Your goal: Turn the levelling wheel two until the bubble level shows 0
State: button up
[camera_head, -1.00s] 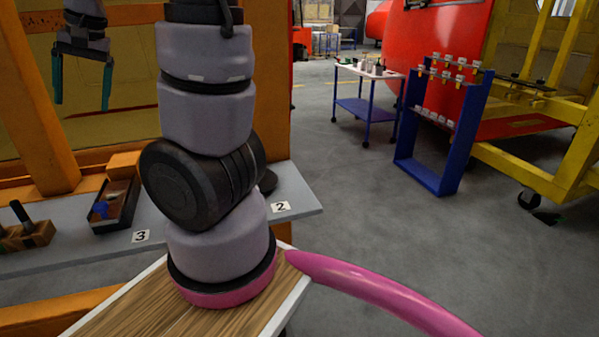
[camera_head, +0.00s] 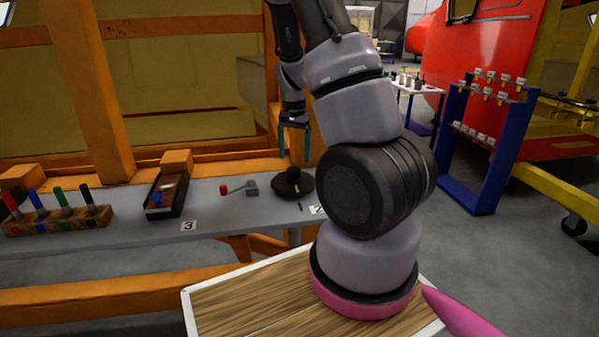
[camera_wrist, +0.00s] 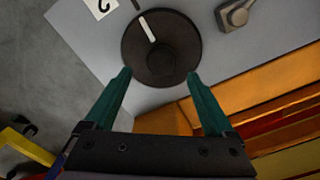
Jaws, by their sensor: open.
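The levelling wheel two is a dark round disc with a raised hub (camera_head: 293,186), near the right end of the grey shelf by the label 2. It also shows in the wrist view (camera_wrist: 161,48), with a pale line on its face pointing to the upper left. My gripper (camera_head: 294,157) is open and empty above the wheel. In the wrist view the teal fingertips (camera_wrist: 160,75) are spread at the wheel's near edge; I cannot tell their height above it. I cannot make out a bubble level or its reading.
A grey block with a red-ended lever (camera_head: 240,189) lies left of the wheel. Further left are a dark tray (camera_head: 166,196) by label 3 and a wooden block with coloured markers (camera_head: 60,220). An orange frame (camera_head: 105,90) rises behind the shelf.

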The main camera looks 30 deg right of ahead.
aim_at(294, 169)
notch_tip(294, 169, down, 7)
jog(key=shift+a+r, duration=0.1)
dwell(0.3)
grip_shut()
